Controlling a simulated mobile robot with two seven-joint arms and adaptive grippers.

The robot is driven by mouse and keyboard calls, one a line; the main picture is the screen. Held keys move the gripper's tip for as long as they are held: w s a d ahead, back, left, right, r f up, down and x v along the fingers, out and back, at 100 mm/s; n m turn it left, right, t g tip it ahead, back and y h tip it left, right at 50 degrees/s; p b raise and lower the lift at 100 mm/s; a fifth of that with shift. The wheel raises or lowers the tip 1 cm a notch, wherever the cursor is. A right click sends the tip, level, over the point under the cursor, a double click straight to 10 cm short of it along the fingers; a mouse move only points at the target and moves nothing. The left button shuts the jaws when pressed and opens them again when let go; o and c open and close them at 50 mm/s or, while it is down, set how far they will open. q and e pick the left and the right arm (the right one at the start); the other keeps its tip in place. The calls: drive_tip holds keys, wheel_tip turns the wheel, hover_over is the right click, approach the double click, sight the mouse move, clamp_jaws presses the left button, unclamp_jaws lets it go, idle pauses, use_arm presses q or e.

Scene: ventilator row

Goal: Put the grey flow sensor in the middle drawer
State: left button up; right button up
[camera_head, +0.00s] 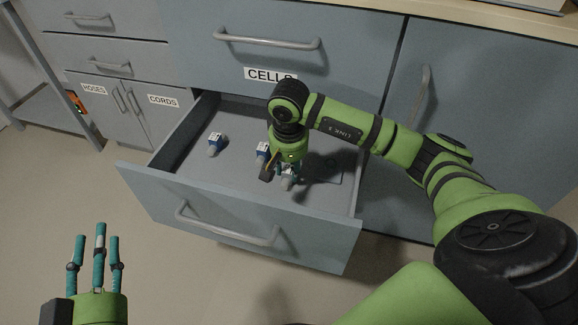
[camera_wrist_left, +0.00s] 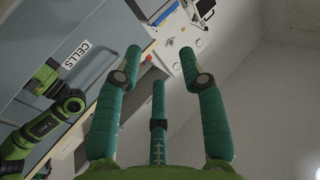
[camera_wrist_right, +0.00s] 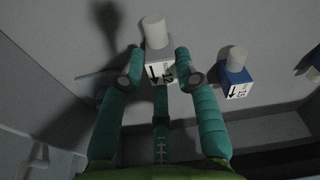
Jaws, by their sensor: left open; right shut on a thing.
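The middle drawer (camera_head: 230,225), under the CELLS label, is pulled open. My right gripper (camera_head: 284,172) reaches down inside it, near its front wall. It is shut on the flow sensor (camera_wrist_right: 157,52), which has a pale grey cylinder end and a white label with a black arrow. The sensor also shows low between the fingers in the head view (camera_head: 288,184). It is at or close to the drawer floor; I cannot tell whether it touches. My left gripper (camera_head: 98,242) is open and empty, left of the drawer and outside it.
A blue-bodied sensor (camera_head: 215,141) stands at the drawer's left, and another blue one (camera_head: 262,150) is close behind my right gripper. The upper drawer (camera_head: 270,40) is shut. Cabinet doors marked HOSES and CORDS (camera_head: 125,105) are at the left.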

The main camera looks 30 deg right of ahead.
sight(289, 172)
drive_tip(key=shift+f, duration=0.15)
use_arm(q)
drive_tip(key=shift+s+d+r+t, duration=0.1)
drive_tip(key=shift+r+t, duration=0.1)
drive_tip(key=shift+r, duration=0.2)
drive_tip(key=shift+s+d+r+t, duration=0.1)
drive_tip(key=shift+r+t, duration=0.1)
drive_tip(key=shift+r, duration=0.15)
use_arm(e)
drive_tip(key=o, duration=1.1)
use_arm(q)
drive_tip(key=shift+w, duration=0.1)
